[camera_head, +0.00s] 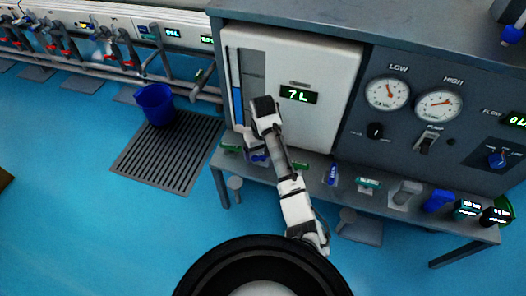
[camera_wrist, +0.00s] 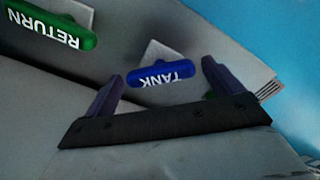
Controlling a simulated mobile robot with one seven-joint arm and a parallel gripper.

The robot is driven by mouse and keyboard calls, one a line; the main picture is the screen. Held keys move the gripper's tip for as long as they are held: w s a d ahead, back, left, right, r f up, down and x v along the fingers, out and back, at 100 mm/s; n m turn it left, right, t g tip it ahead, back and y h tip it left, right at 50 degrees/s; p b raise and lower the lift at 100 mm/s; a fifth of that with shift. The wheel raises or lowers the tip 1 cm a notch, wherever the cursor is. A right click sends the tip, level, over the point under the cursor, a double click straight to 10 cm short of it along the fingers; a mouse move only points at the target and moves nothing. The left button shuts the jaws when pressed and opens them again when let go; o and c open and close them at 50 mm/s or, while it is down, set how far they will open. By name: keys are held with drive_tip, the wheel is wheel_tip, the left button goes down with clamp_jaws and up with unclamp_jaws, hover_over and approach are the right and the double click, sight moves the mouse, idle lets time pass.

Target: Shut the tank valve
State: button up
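The tank valve has a blue handle (camera_wrist: 161,74) with white "TANK" lettering, upside down in the wrist view. It lies just beyond and between the fingertips of my gripper (camera_wrist: 157,78). The gripper is open, with one dark finger to each side of the handle and visible space between. In the head view my gripper (camera_head: 258,156) is low at the front of the panel, largely hidden by my arm. A little blue shows beside it there; the valve itself is hard to make out in that view.
A green "RETURN" handle (camera_wrist: 52,24) is left of the blue one. The white tank panel (camera_head: 325,75) displays "7 L". A shelf (camera_head: 405,203) with several valves and fittings runs along the bench.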

drive_tip(key=c, duration=0.8)
drive_tip(key=shift+r+p, duration=0.15)
drive_tip(key=shift+p, duration=0.5)
drive_tip(key=shift+a+r+m+p, duration=0.1)
drive_tip(key=shift+m+p, duration=0.3)
drive_tip(key=shift+p, duration=0.05)
drive_tip(key=m+p, duration=0.2)
drive_tip(key=p, duration=0.2)
drive_tip(key=shift+s+r, duration=0.1)
drive_tip(key=m+p, duration=0.3)
drive_tip(key=p, duration=0.1)
drive_tip(key=shift+f+m+p, duration=0.3)
drive_tip(key=shift+m+p, duration=0.6)
drive_tip(key=shift+m, duration=0.3)
